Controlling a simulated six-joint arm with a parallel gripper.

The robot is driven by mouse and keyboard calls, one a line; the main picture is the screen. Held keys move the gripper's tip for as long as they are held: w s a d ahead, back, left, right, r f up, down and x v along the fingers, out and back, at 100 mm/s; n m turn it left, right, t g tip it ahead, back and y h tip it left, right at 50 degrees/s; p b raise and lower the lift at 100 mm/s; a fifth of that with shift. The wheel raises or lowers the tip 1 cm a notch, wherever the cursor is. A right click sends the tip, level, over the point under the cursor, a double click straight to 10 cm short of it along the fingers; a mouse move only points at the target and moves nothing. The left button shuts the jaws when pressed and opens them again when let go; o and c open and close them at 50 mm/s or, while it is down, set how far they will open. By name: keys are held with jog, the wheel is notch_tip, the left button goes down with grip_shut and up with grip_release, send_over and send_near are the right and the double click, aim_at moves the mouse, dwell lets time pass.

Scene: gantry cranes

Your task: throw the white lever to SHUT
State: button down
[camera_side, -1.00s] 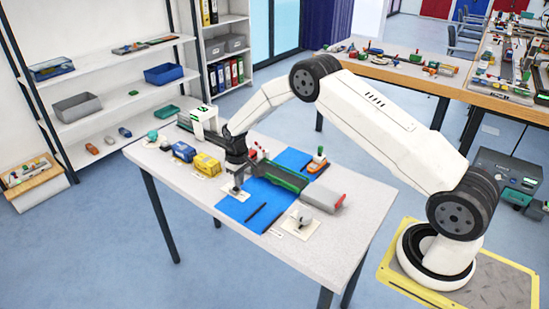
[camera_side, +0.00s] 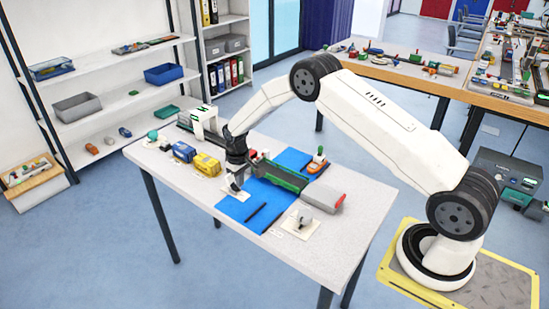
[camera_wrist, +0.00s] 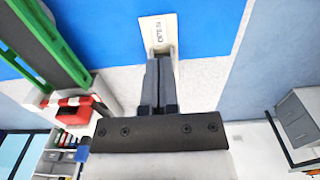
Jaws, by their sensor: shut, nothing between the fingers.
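My gripper (camera_wrist: 160,68) is shut and empty, with its fingers together and pointing at a pale plate (camera_wrist: 157,32) with small dark lettering that I cannot read. In the side view my gripper (camera_side: 235,187) is low over this plate (camera_side: 231,196), at the left edge of the blue mat. The white lever cannot be made out clearly; if it stands on this plate, my fingers hide most of it. I cannot tell whether they touch it. A second pale plate with a white-grey knob (camera_side: 304,216) stands nearer the front right.
The blue mat (camera_side: 233,210) lies under a long green-and-grey rail (camera_side: 282,178) behind my gripper. Yellow (camera_side: 206,164) and blue (camera_side: 183,151) blocks stand to its left. A dark bar (camera_side: 256,214) lies on the mat. The table's front right (camera_side: 335,250) is clear.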

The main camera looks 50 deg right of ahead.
jog(key=shift+r, duration=0.2)
notch_tip(320, 180, up, 7)
jog(key=shift+f, duration=0.15)
dwell(0.7)
dwell(0.5)
jog(key=s+a+r+t, duration=0.1)
jog(key=s+a+r, duration=0.1)
jog(key=s, duration=0.7)
jog(key=s+a+r, duration=0.3)
jog(key=s+r, duration=0.1)
jog(key=s, duration=0.5)
jog(key=s+a+r+t, duration=0.1)
jog(key=s+a+r, duration=0.2)
jog(key=s, duration=0.6)
jog(key=shift+s+r+t, duration=0.15)
jog(key=shift+t, duration=0.15)
